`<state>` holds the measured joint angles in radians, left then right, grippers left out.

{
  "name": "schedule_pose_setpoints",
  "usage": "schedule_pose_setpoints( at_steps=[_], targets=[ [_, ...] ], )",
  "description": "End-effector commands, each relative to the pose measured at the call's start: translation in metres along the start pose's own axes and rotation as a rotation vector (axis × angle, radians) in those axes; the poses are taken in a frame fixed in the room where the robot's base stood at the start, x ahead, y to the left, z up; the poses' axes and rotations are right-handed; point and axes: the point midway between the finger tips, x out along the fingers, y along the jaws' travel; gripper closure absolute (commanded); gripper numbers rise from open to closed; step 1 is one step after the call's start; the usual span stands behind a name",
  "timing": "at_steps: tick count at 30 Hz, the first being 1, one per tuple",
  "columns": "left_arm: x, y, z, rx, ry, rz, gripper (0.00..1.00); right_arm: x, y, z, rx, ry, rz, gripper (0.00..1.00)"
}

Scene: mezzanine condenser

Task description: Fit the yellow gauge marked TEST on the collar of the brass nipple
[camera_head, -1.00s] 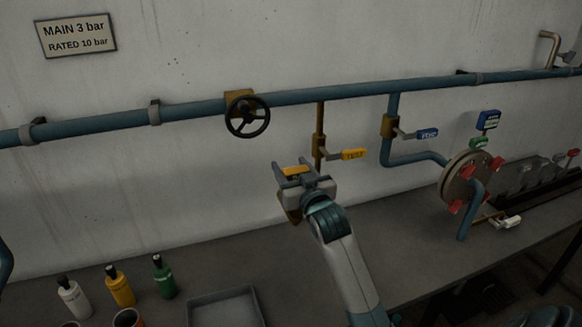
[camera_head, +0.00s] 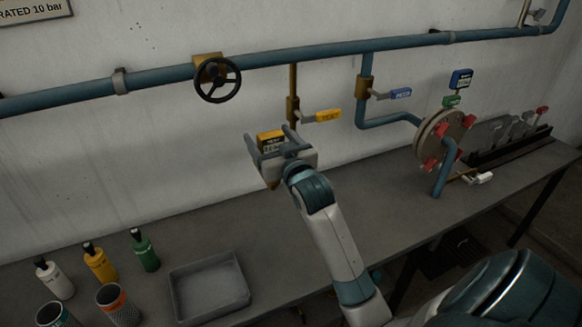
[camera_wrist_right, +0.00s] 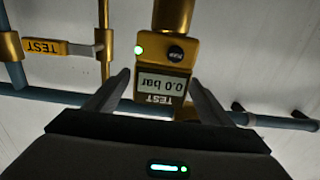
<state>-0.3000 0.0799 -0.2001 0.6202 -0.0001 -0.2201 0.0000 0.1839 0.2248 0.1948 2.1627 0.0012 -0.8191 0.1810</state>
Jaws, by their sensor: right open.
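The yellow gauge (camera_head: 270,137) marked TEST stands between the fingertips of my right gripper (camera_head: 270,143). In the right wrist view the gauge (camera_wrist_right: 165,62) appears upside down and reads 0.0 bar, with a green light lit. My right gripper (camera_wrist_right: 160,78) is open, one finger on either side of the gauge. A thick brass stem (camera_wrist_right: 173,14) meets the gauge at the top of that view; I cannot tell whether it is the nipple or part of the gauge, and the collar is not clearly visible. My left gripper is not in view.
A black handwheel (camera_head: 218,80) is on the blue pipe (camera_head: 160,78). A grey tray (camera_head: 243,295) and several bottles stand on the bench, with clear bench behind the tray.

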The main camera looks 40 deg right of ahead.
Motion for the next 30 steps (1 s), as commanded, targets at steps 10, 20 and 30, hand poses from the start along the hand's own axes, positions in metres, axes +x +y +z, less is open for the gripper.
schedule_pose_setpoints(
  at_steps=[10,20,30],
  targets=[
    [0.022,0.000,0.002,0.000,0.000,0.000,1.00,-0.066,0.000,0.003,0.001,0.002,0.000,0.25],
    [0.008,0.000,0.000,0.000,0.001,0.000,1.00,-0.123,0.000,-0.005,0.001,-0.004,0.000,0.25],
    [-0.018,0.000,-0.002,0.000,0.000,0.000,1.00,-0.143,0.000,-0.002,0.001,-0.001,0.000,0.25]
  ],
)
